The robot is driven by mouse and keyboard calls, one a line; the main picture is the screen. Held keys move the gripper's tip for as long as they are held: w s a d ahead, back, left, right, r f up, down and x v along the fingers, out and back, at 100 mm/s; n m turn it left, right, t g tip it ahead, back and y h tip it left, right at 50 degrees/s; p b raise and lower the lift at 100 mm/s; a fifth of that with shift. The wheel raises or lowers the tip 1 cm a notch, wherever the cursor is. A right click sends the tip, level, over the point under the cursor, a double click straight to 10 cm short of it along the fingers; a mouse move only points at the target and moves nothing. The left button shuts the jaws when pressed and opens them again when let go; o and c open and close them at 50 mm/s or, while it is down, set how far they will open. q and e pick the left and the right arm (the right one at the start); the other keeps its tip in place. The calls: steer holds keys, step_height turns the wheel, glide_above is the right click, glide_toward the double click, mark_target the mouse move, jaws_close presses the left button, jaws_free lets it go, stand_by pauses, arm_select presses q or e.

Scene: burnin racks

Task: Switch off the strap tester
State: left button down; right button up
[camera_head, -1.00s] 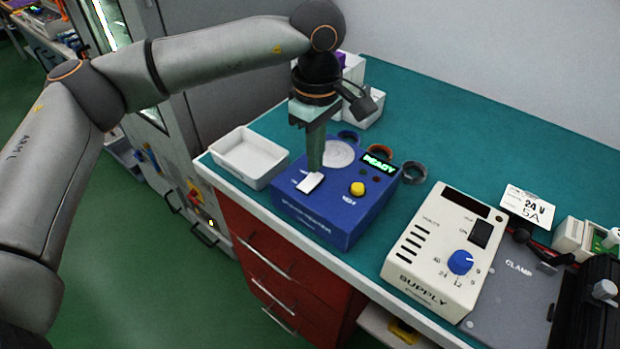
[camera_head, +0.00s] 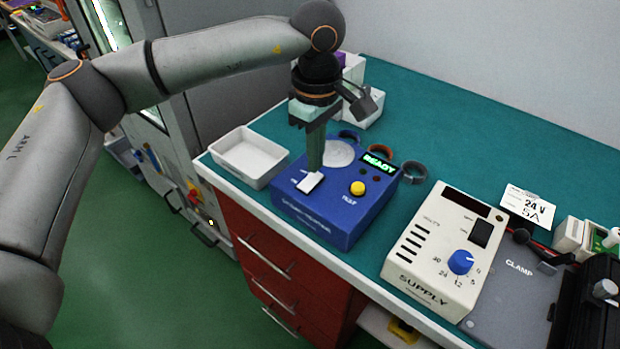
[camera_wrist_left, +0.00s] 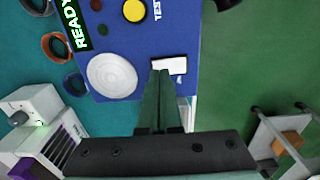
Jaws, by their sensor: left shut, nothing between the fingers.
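The strap tester is a blue box (camera_head: 335,205) on the teal bench, with a round pale plate (camera_head: 338,154), a yellow button (camera_head: 357,188), a white rocker switch (camera_head: 309,182) and a lit green READY display (camera_head: 380,163). My left gripper (camera_head: 315,168) points down with its fingers shut and empty, tips at the white switch. In the left wrist view the fingertips (camera_wrist_left: 160,72) meet the edge of the white switch (camera_wrist_left: 170,65); I cannot tell whether they press it. The READY display (camera_wrist_left: 75,22) is lit there too. My right gripper is not in view.
A white tray (camera_head: 248,158) stands left of the tester at the bench edge. A cream supply unit (camera_head: 440,250) with a blue knob and a grey clamp plate (camera_head: 505,300) stand to the right. White boxes (camera_head: 368,107) stand behind the gripper.

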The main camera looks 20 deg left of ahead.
arm_select(q)
steer(key=shift+f+b, duration=0.6)
steer(key=shift+f, duration=0.3)
steer(key=shift+r, duration=0.1)
steer(key=shift+r+p, duration=2.4)
steer(key=shift+r, duration=1.1)
